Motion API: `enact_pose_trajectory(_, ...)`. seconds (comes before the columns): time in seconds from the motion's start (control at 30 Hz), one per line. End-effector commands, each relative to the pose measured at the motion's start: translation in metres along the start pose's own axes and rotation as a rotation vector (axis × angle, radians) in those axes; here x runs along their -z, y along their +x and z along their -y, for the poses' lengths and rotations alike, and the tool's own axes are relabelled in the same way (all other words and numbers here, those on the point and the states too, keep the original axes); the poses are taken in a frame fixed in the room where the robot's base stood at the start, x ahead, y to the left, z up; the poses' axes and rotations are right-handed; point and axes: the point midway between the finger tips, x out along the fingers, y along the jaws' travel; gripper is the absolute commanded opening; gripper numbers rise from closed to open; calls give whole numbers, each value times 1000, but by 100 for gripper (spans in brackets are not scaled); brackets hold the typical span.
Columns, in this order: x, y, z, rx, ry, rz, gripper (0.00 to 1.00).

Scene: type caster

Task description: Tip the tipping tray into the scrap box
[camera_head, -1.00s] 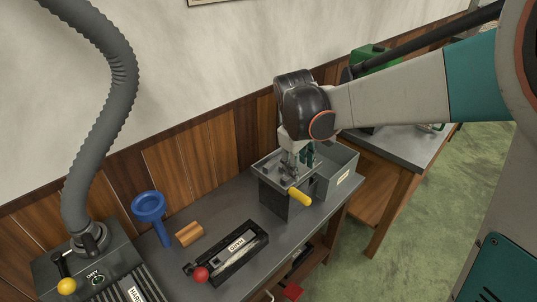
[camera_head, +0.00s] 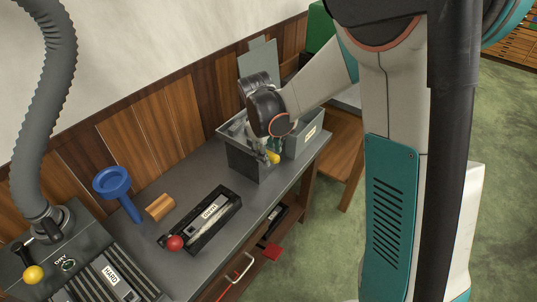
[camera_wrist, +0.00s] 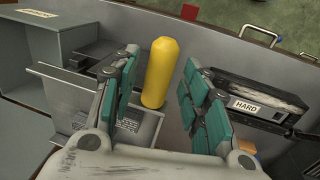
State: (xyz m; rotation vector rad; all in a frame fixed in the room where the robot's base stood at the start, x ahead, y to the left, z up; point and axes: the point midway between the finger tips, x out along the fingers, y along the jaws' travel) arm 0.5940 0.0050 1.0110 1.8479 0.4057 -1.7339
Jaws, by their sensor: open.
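The tipping tray (camera_wrist: 62,92) is a grey metal tray with a yellow handle (camera_wrist: 160,75), seen in the wrist view. In the head view the handle (camera_head: 273,157) shows at the front of a grey box (camera_head: 247,165), and my wrist hides most of the tray. My gripper (camera_wrist: 160,62) is open, with one teal-padded finger on each side of the handle and gaps between. Small grey pieces lie by the tray's near part, partly hidden by the left finger. The scrap box (camera_head: 304,138) is a grey labelled box right of the tray; it also shows at left in the wrist view (camera_wrist: 28,52).
A black mould (camera_head: 208,222) with a red knob lies on the bench (camera_head: 180,182). A wooden block (camera_head: 160,207), a blue funnel-like ladle (camera_head: 118,190) and a machine with a grey hose (camera_head: 45,130) stand further left. A wooden wall runs behind.

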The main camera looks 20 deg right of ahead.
Motion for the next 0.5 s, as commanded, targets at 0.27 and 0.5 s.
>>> enact_pose_trajectory(0.27,0,10,0,0,0,0,42)
enact_pose_trajectory(0.5,0,9,0,0,0,0,24)
